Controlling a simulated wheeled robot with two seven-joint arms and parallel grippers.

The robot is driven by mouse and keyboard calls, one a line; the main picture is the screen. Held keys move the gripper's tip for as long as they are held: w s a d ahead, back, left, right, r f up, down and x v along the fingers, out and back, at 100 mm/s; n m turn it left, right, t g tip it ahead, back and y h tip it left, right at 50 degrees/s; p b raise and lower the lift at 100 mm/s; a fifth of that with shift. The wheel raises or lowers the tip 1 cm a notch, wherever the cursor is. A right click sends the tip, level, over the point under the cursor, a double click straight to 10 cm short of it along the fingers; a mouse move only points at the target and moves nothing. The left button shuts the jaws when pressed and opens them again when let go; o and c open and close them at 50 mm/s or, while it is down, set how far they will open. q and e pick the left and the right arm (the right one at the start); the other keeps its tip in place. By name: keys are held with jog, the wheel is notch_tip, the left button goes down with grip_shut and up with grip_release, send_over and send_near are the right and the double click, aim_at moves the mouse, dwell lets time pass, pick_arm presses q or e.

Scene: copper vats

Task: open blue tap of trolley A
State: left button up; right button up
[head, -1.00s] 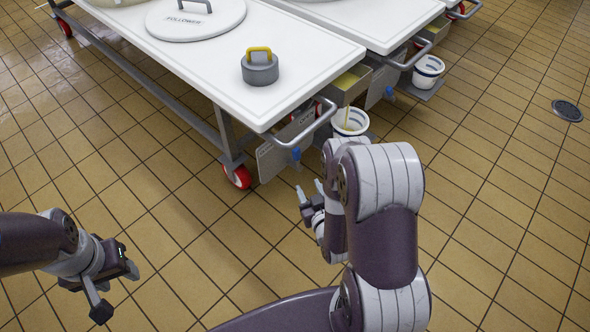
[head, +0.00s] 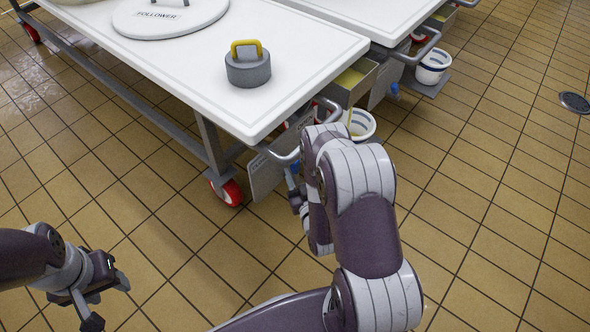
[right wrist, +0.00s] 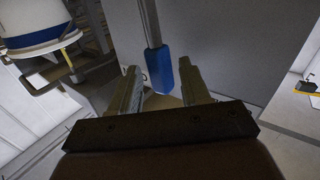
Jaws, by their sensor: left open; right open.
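The blue tap (right wrist: 159,70) hangs from the near trolley (head: 290,75); its letter is not readable. In the right wrist view, the tap's blue handle hangs upright between the two fingertips of my right gripper (right wrist: 158,66), seemingly a little beyond them, with gaps on both sides. The jaws are open and not closed on it. In the head view, my right gripper (head: 293,182) is below the trolley's front corner, and my arm partly hides it; only a bit of blue shows there. My left gripper (head: 108,303) is open and empty above the floor at lower left.
A push handle (head: 325,104) juts from the near trolley's end above my right gripper. A white bucket (head: 362,125) stands behind my right arm. A grey weight (head: 248,70) with a yellow handle and a lid (head: 190,20) lie on top. Floor at right is clear.

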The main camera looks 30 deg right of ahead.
aim_at(298, 167)
jog(key=shift+w+d+b, duration=0.15)
jog(key=shift+w+b, duration=0.05)
jog(key=shift+w, duration=0.6)
jog(key=shift+w+d+b, duration=0.15)
jog(key=shift+w+b, duration=0.05)
jog(key=shift+w, duration=0.55)
grip_shut()
jog(key=shift+w+d+r+m+g+p, duration=0.1)
jog(key=shift+d+r+m+g+p, duration=0.2)
jog(key=shift+p, duration=0.5)
jog(key=shift+w+d+f+m+g+y+p, duration=0.4)
jog(key=shift+d+m+g+p, duration=0.15)
jog(key=shift+d+m+p, duration=0.3)
jog(key=shift+w+d+f+m+g+y+p, duration=0.35)
jog(key=shift+d+m+g+p, duration=0.25)
jog(key=shift+d+m+p, duration=0.25)
jog(key=shift+w+d+f+m+g+y+p, duration=0.3)
jog(key=shift+d+m+g+y+p, duration=0.2)
jog(key=shift+d+m+p, duration=0.35)
